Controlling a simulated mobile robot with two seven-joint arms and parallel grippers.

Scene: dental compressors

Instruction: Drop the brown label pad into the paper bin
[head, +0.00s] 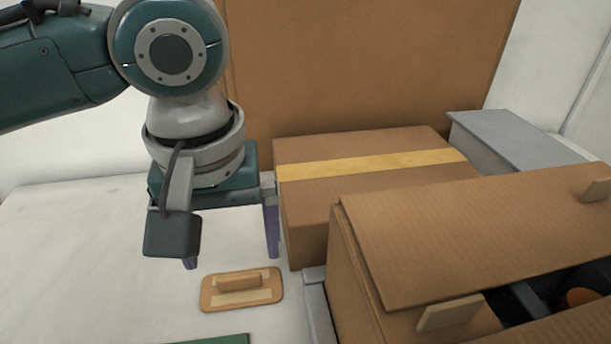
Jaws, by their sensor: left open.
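The brown label pad (212,297) lies flat on the white table, with a raised brown grip block on top and paler strips beside it. My left gripper (231,258) points down just behind and above the pad. Its two purple-grey fingers are wide apart with nothing between them, and the left finger is mostly hidden behind a dark camera housing. I cannot make out a paper bin for certain in this view. My right gripper is not in view.
A closed cardboard box with yellow tape (300,208) stands right of the gripper. An open cardboard box (440,240) with dark contents fills the front right. A grey box (510,135) is behind. A green edge (222,340) shows at the bottom. The table's left is clear.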

